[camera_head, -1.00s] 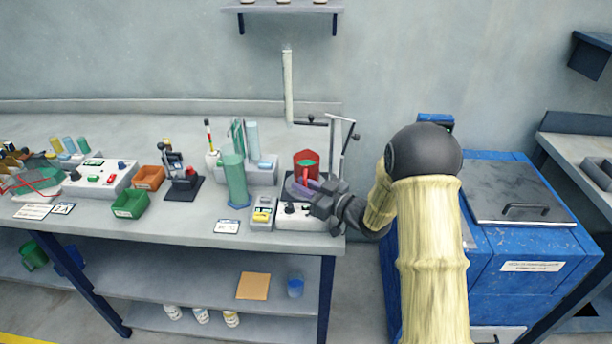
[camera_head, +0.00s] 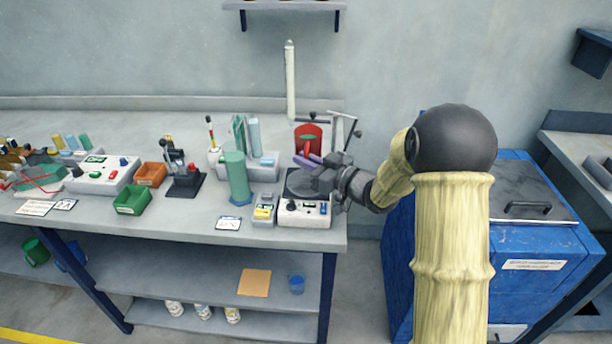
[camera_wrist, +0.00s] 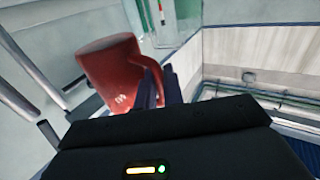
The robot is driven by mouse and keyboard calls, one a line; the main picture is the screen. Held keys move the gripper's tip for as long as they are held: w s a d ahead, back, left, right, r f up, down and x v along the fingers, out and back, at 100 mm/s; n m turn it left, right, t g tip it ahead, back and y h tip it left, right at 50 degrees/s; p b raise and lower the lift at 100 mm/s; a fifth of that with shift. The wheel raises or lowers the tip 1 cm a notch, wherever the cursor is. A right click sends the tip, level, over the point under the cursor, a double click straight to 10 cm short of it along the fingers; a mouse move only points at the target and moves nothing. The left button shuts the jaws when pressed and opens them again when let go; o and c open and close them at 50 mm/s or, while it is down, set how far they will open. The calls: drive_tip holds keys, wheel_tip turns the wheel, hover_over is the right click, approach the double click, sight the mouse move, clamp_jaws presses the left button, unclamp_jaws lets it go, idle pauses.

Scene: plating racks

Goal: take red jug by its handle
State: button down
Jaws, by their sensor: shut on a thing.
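The red jug (camera_head: 308,138) is held up above the hotplate stirrer (camera_head: 303,205) at the right end of the bench. In the wrist view the red jug (camera_wrist: 110,75) is tilted, with its handle towards my gripper (camera_wrist: 155,88). My gripper's fingers are shut on the handle. In the head view my gripper (camera_head: 312,160) reaches in from the right, its purple fingers in front of the jug's lower part. The jug's inside is hidden in the wrist view.
A metal stand (camera_head: 345,130) with clamp rods is close behind and right of the jug. A green cylinder (camera_head: 237,178) stands to the left. A blue tank (camera_head: 510,240) is to the right of the bench.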

drive_tip(key=shift+r, duration=1.45)
